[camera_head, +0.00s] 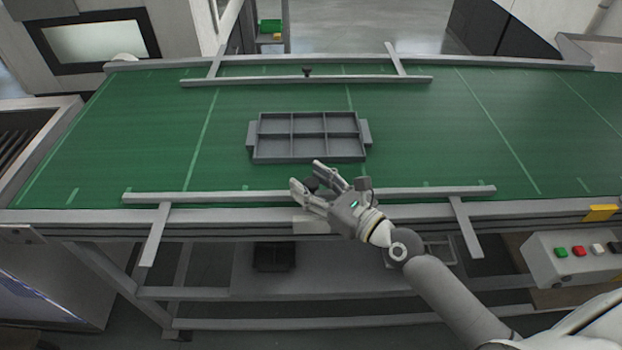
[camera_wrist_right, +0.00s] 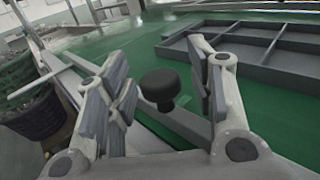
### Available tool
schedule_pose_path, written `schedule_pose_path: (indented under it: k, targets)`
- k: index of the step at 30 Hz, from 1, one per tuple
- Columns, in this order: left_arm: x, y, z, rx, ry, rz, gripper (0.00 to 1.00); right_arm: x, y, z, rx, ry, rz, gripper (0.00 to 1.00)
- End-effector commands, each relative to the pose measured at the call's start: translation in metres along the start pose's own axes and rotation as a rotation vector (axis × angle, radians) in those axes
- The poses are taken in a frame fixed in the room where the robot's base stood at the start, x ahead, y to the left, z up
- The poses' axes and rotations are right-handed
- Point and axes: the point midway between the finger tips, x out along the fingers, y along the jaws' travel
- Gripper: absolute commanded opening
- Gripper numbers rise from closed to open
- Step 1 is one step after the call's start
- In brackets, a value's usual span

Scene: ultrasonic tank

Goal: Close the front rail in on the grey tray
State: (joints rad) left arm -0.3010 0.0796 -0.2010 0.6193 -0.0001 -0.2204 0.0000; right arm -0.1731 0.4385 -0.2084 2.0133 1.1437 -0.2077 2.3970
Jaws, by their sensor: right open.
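The grey tray (camera_head: 309,159), with several compartments and a tab at each end, lies on the green conveyor belt. It also shows at the upper right of the right wrist view (camera_wrist_right: 262,69). The front rail (camera_head: 230,197) runs along the near side of the belt, apart from the tray with green belt between. A black knob (camera_wrist_right: 160,86) on the rail stands between the fingers of my right gripper (camera_wrist_right: 152,92). My right gripper (camera_head: 306,177) is open around the knob, and its fingers hide that part of the rail in the head view. My left gripper is not in view.
The back rail (camera_head: 360,79), with its own dark knob (camera_head: 307,72), lies along the far side of the belt. A control box (camera_head: 570,255) with coloured buttons is at the right. The belt (camera_head: 460,130) is clear on both sides of the tray.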

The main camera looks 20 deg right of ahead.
Motion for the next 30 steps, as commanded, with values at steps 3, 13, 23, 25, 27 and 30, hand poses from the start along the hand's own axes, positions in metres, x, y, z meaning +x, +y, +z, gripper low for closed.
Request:
schedule_pose_path:
  k: [3, 13, 23, 25, 27, 30]
  targets:
    - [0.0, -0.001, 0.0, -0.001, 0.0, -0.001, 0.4, 0.002, 0.0, 0.0, 0.0, 0.0, 0.0, 0.5]
    - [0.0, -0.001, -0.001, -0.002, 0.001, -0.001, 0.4, 0.002, 0.0, 0.0, 0.0, 0.0, 0.0, 0.3]
    - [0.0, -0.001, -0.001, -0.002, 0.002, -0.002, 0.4, 0.002, 0.0, 0.0, -0.001, 0.0, 0.0, 0.0]
    - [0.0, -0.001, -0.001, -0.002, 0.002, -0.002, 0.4, 0.002, 0.0, 0.0, -0.001, 0.0, 0.0, 0.0]
    - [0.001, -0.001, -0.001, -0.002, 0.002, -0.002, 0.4, 0.004, -0.003, 0.0, -0.001, -0.001, 0.0, 0.0]
    - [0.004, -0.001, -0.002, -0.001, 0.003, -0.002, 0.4, 0.014, -0.012, -0.001, -0.004, -0.001, -0.002, 0.0]
